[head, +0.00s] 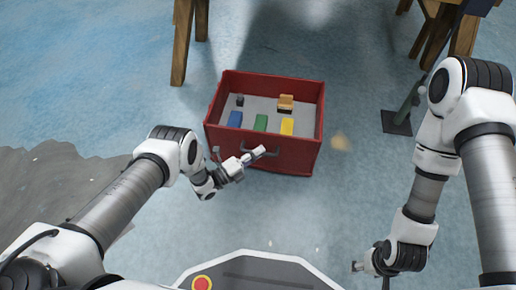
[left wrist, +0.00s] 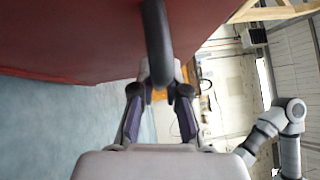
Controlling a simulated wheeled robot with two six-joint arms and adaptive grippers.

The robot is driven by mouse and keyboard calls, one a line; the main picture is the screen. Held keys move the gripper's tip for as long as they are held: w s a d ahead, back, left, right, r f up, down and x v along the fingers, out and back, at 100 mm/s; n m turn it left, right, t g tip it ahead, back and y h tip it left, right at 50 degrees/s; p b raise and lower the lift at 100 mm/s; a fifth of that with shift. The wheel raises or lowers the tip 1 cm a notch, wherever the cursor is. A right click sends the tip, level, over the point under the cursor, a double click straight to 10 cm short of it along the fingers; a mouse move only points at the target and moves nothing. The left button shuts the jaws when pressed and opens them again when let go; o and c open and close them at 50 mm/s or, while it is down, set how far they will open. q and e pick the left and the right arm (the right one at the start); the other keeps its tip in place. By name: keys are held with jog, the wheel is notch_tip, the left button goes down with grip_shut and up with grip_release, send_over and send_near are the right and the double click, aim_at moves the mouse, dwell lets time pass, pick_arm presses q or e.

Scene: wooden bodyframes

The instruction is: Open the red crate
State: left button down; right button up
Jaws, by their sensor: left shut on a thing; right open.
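The red crate (head: 265,158) stands on the blue floor, and its top is uncovered. I see a grey inside with a blue block (head: 235,119), a green block (head: 261,123), a yellow block (head: 287,127), an orange-tan piece (head: 286,102) and a small dark piece (head: 240,100). My left gripper (head: 256,154) is at the crate's near wall, shut on its dark handle (left wrist: 157,40). The wall also fills the upper left of the left wrist view (left wrist: 70,40). My right gripper (head: 362,267) is open and empty, low at the right, away from the crate.
Wooden legs (head: 181,45) stand behind the crate at the left, and more (head: 440,30) stand at the back right. A green pole on a dark base (head: 397,123) stands right of the crate. A dark grey patch (head: 50,190) covers the floor at left. Floor around the crate is mostly clear.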

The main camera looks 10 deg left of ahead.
pick_arm(q)
jog(key=shift+s, duration=0.15)
jog(key=c, duration=1.2)
grip_release()
jog(key=shift+a, duration=0.1)
jog(key=v, duration=1.2)
jog(key=shift+f, duration=0.1)
